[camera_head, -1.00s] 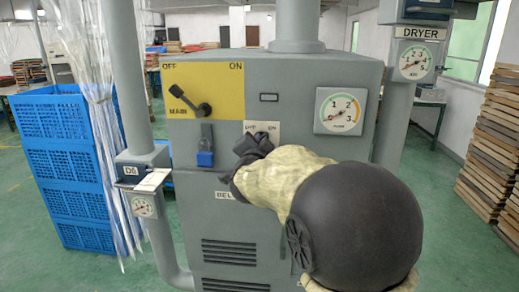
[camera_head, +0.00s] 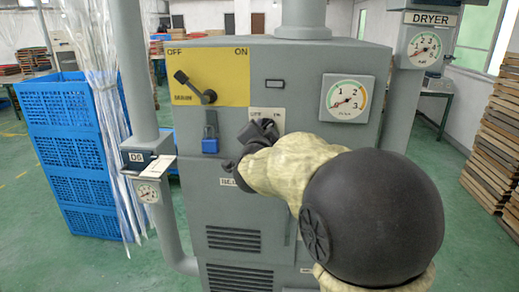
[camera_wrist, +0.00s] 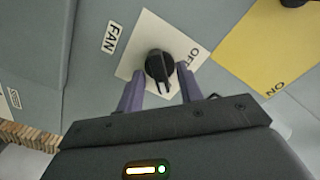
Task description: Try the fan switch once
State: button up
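The fan switch is a black rotary knob (camera_wrist: 158,66) on a white plate (camera_wrist: 145,35) in the wrist view. A FAN label (camera_wrist: 111,37) lies beside the plate, and OFF is readable on the plate. The knob's ridge points down the picture, toward my gripper's body. My gripper (camera_wrist: 160,85) has its two purple fingers apart, one on each side of the knob. A gap shows between fingers and knob; contact is not clear. In the head view the plate (camera_head: 257,112) shows above my dark gripper (camera_head: 255,135), which hides the knob.
A MAIN lever (camera_head: 194,87) on a yellow plate (camera_head: 230,85) tilts toward OFF. A gauge (camera_head: 347,99) is at right. Blue crates (camera_head: 72,155) stand left and stacked wooden trays (camera_head: 495,150) right.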

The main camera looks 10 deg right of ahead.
jog(key=b+v, duration=0.1)
jog(key=v, duration=1.5)
jog(key=shift+s, duration=0.2)
jog(key=shift+a, duration=0.1)
notch_tip(320, 180, down, 12)
jog(key=a+n+g+y+p, duration=0.1)
jog(key=n+g+y+p, duration=0.45)
jog(key=n, duration=0.35)
jog(key=s+d+f+n+g+p, duration=0.1)
jog(key=s+d+f+n+g, duration=0.1)
jog(key=s+d+f+g, duration=0.1)
jog(key=s+d+f+n+g+p, duration=0.1)
jog(key=s+d+f+g+p, duration=0.1)
jog(key=s+f+g, duration=0.4)
jog(key=s+d+f, duration=0.1)
jog(key=s, duration=0.3)
jog(key=shift+d+f+n, duration=0.2)
jog(key=shift+d+n, duration=0.15)
jog(key=shift+n, duration=0.05)
